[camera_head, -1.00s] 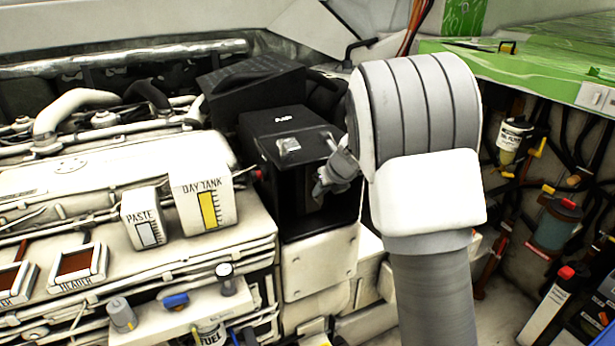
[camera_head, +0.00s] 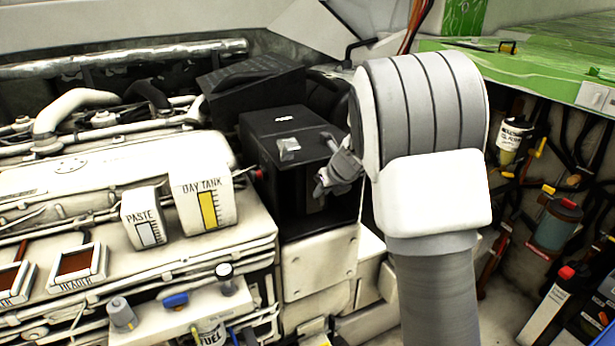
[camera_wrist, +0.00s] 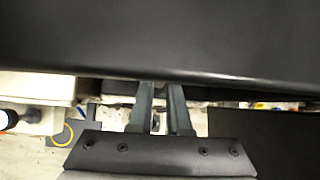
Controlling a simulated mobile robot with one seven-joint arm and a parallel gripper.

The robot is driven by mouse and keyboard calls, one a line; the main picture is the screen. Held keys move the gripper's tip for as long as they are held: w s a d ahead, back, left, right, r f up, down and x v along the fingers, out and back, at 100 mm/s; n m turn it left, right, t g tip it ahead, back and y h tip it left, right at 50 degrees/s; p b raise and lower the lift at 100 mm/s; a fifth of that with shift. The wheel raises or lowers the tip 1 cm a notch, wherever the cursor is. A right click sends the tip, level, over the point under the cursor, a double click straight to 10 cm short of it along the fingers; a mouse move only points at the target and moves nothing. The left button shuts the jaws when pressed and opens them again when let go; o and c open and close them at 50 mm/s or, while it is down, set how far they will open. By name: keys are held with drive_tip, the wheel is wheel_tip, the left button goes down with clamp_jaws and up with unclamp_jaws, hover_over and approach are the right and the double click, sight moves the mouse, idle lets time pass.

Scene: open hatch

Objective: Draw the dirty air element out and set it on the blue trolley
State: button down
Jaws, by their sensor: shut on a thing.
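A black box with a silver patch and small white lettering on top, which I take to be the dirty air element (camera_head: 272,133), sits in the middle of the head view, right of the engine. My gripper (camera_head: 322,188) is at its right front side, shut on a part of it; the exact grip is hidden. In the wrist view, my gripper's fingers (camera_wrist: 160,95) reach up under the lower edge of a broad black surface (camera_wrist: 160,45). Their tips are hard to see.
A black tilted panel (camera_head: 250,88) stands behind the box. The white engine block with the DAY TANK box (camera_head: 203,200) is close on the left. Pipes, hoses and a white-topped filter (camera_head: 512,138) crowd the right, under a green surface (camera_head: 540,70).

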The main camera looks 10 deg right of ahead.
drive_tip(key=shift+s+d, duration=0.15)
drive_tip(key=shift+s, duration=0.3)
drive_tip(key=s+d+b, duration=0.2)
drive_tip(key=s+d, duration=0.1)
drive_tip(key=s, duration=0.7)
drive_tip(key=shift+d, duration=0.15)
idle(1.2)
idle(0.4)
